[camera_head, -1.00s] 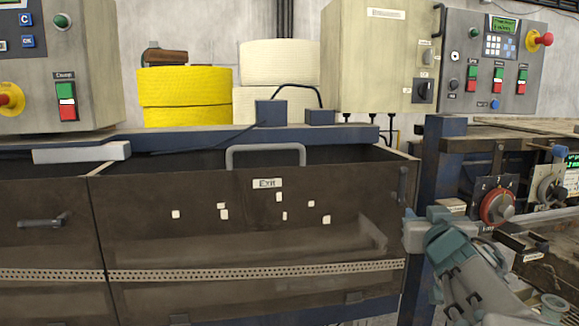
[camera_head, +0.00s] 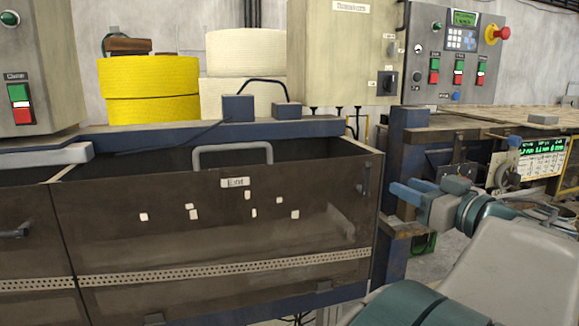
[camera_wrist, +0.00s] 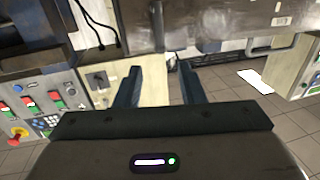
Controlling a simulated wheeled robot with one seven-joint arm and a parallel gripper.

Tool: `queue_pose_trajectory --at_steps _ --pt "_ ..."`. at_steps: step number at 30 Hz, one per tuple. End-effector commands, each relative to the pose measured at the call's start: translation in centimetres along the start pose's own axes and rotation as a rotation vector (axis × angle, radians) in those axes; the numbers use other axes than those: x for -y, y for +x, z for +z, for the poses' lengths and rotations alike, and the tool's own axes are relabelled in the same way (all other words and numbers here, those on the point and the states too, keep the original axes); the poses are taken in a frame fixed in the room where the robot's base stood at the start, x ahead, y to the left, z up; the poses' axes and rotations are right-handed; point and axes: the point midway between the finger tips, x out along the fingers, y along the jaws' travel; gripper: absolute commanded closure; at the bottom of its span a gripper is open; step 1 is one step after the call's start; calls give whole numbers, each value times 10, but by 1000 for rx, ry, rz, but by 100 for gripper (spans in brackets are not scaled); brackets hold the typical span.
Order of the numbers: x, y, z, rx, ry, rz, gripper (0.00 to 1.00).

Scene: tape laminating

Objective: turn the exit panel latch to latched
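The exit panel (camera_head: 120,240) is a dark, see-through front with an "Exit" label (camera_head: 235,183) and a grey top handle (camera_head: 232,147). Its latch (camera_head: 365,178) looks like a small dark upright handle at the panel's upper right edge. Its exact turn is too small to tell. My gripper (camera_head: 404,190) is right of the latch, apart from it, with blue fingers pointing left. In the wrist view my gripper (camera_wrist: 160,76) is open, with nothing between its fingers. I cannot make out the latch in the wrist view.
A blue post (camera_head: 397,140) stands behind my gripper, right of the panel. A control box (camera_head: 455,60) with a red emergency button is above right. A digital readout (camera_head: 542,158) is at far right. Yellow (camera_head: 150,90) and white rolls stand behind.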

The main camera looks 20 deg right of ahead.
Motion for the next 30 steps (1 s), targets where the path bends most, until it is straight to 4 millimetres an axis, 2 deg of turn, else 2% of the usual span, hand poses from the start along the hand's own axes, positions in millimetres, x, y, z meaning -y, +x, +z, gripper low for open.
queue_pose_trajectory --at_steps 9,15,21,29,30 --pt "0 66 -2 0 1 -1 64" --pt "-1 94 -2 -1 0 1 64" --pt "0 104 -1 -1 -1 1 64" --pt "0 105 -1 -2 -1 1 64" --pt "0 105 -1 -2 -1 1 75"
